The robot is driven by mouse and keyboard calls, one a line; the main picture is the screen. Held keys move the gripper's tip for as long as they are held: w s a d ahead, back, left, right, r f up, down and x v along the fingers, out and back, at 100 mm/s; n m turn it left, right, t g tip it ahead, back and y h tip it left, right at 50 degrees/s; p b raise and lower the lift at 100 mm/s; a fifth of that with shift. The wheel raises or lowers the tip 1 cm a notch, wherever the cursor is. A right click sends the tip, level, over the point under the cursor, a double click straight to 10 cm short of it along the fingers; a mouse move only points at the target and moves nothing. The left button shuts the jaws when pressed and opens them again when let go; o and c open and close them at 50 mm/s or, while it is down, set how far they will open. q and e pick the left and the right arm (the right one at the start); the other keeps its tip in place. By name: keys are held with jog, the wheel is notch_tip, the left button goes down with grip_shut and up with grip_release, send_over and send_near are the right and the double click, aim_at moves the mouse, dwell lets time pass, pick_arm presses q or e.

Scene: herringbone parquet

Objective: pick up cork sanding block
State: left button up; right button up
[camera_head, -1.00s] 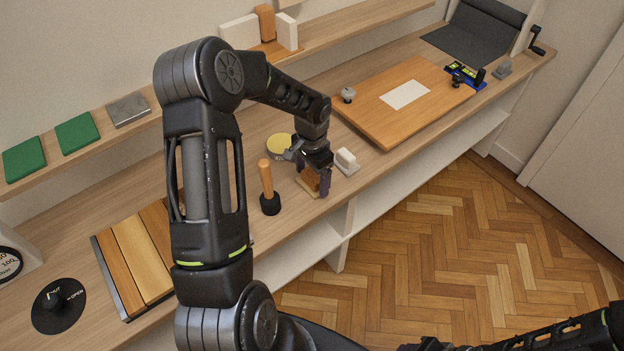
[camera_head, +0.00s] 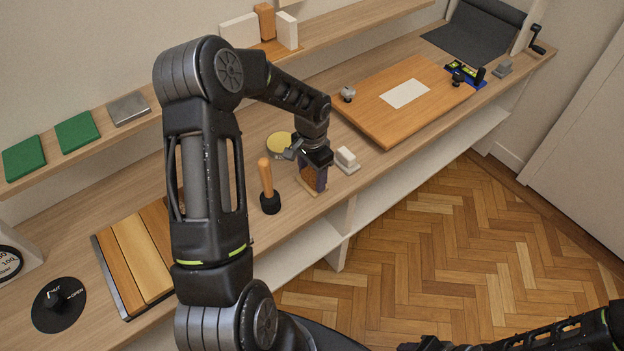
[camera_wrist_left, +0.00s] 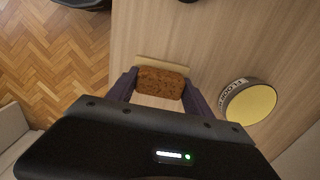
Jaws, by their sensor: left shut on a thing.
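The cork sanding block (camera_wrist_left: 161,83) is a brown, speckled block. My left gripper (camera_head: 313,178) is shut on it, with the two dark purple fingers on either side of the block in the left wrist view. A pale flat wooden piece (camera_wrist_left: 162,62) shows just beyond the block. In the head view the fingers hide most of the block, and its pale base (camera_head: 311,188) shows at the bench top. I cannot tell whether the block touches that base. My right arm shows only in part at the lower right of the head view.
An orange-handled tool (camera_head: 266,180) stands upright close left of the gripper. A small white block on a base (camera_head: 346,160) stands close right. A round yellow-topped tin (camera_wrist_left: 250,103) is nearby. A large wooden board (camera_head: 385,122) lies farther right. The bench's front edge is near.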

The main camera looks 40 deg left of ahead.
aim_at(312, 174)
pick_arm(q)
jog(key=c, duration=0.5)
notch_tip(312, 174, up, 10)
jog(key=shift+r+b, duration=0.1)
jog(key=shift+b, duration=0.75)
